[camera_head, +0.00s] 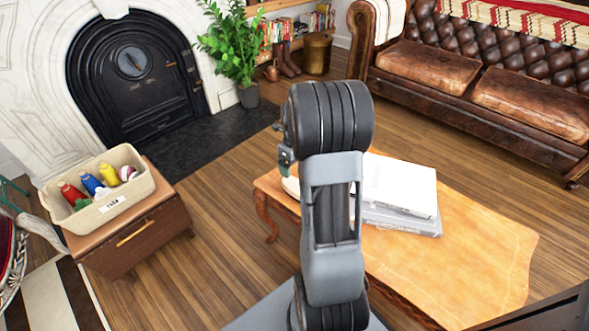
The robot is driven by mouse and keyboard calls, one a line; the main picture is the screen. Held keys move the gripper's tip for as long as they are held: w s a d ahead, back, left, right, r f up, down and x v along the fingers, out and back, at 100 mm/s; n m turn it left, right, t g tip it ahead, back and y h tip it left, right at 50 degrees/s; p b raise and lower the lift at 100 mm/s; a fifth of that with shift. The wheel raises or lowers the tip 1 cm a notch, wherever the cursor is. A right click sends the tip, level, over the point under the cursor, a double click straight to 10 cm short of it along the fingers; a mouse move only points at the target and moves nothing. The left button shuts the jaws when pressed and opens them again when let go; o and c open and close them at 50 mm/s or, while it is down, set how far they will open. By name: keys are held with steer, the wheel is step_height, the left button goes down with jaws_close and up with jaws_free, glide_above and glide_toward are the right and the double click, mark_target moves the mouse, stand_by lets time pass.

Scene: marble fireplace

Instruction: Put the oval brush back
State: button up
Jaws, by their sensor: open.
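I cannot make out an oval brush in this view. A cream bin (117,207) with a label stands on a small wooden cabinet (140,236) at the left. It holds a red bottle (71,194), a blue bottle (92,184), a yellow bottle (109,174), a whitish round item (127,172) and something green. My arm rises through the middle and hides part of the wooden coffee table (470,258). My gripper's fingers do not show. A pale item (291,187) peeks out at the table's left edge, mostly hidden by my arm.
Stacked white and grey books (399,187) lie on the coffee table, whose right part is bare. A leather sofa (480,75) stands behind it. A potted plant (233,50) stands beside the black fireplace (133,78). Wooden floor (222,215) lies open between cabinet and table.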

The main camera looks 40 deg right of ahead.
steer(key=s+a+r+n+t, duration=0.1)
steer(key=s+a+r+n, duration=0.2)
steer(key=a+n, duration=0.3)
steer(key=s+a+r+n+t, duration=0.1)
steer(key=s+a+r+n, duration=0.2)
steer(key=n, duration=1.3)
steer(key=s+a+r+n, duration=0.3)
steer(key=s+a+n, duration=0.3)
steer(key=a+n, duration=0.5)
steer(key=shift+s+a+r+n+t, duration=0.25)
steer(key=shift+r+n+t, duration=0.15)
steer(key=shift+n, duration=0.1)
steer(key=shift+w, duration=0.1)
steer(key=w+r+p+v, duration=0.1)
steer(key=w+p+v, duration=0.2)
steer(key=p+v, duration=1.1)
steer(key=w+p+v, duration=0.4)
steer(key=p+v, duration=1)
steer(key=shift+s+a+r+t, duration=0.15)
steer(key=shift+a+r+t, duration=0.25)
steer(key=shift+r, duration=0.25)
